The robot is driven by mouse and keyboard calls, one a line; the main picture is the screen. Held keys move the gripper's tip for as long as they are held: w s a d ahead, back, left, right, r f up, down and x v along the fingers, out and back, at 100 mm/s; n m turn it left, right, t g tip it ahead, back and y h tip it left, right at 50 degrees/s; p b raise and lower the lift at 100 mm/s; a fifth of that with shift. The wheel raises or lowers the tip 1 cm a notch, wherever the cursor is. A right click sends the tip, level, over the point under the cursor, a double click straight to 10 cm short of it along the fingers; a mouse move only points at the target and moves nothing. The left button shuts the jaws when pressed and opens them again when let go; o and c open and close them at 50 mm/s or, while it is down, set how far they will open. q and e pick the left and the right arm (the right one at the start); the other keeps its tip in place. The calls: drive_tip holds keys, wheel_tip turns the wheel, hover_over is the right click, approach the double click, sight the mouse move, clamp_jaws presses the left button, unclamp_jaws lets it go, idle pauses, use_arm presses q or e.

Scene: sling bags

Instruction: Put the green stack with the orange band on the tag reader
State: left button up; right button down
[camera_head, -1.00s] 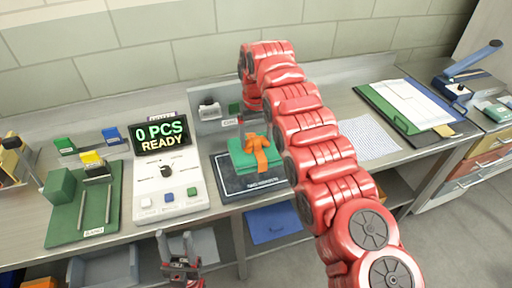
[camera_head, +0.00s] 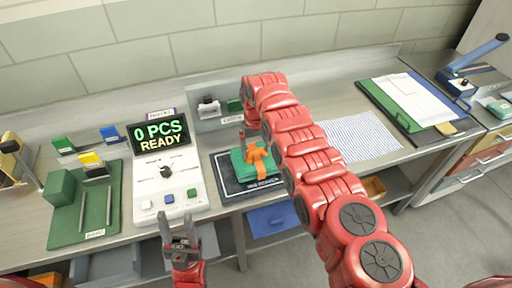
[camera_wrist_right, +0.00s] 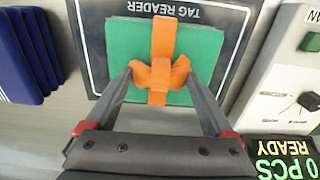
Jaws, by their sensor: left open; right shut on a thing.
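The green stack (camera_head: 243,168) with its orange band and bow (camera_head: 259,158) is over the black tag reader pad (camera_head: 231,189) and seems to lie flat on it. In the right wrist view the stack (camera_wrist_right: 195,45) is inside the pad's white outline (camera_wrist_right: 92,62). My right gripper (camera_wrist_right: 163,78) is shut on the stack, one finger at each side of the bow; in the head view the arm comes over from the right and its fingers are partly hidden. My left gripper (camera_head: 180,232) is open and empty in front of the bench.
A counter with a screen reading 0 PCS READY (camera_head: 160,140) stands left of the pad. Further left is a green mat (camera_head: 70,222) with posts and blocks. A striped paper (camera_head: 362,140) and a clipboard (camera_head: 412,102) lie to the right.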

drive_tip(key=shift+w+f, duration=0.15)
drive_tip(key=shift+f, duration=0.1)
drive_tip(key=shift+f, duration=0.1)
unclamp_jaws()
drive_tip(key=shift+r, duration=0.2)
drive_tip(key=shift+r, duration=0.25)
wheel_tip(320, 180, up, 9)
drive_tip(key=b, duration=0.3)
drive_tip(key=shift+f+b, duration=0.2)
drive_tip(key=shift+b, duration=0.1)
wheel_tip(320, 180, up, 3)
drive_tip(key=shift+f+p, duration=0.1)
drive_tip(key=shift+p, duration=0.7)
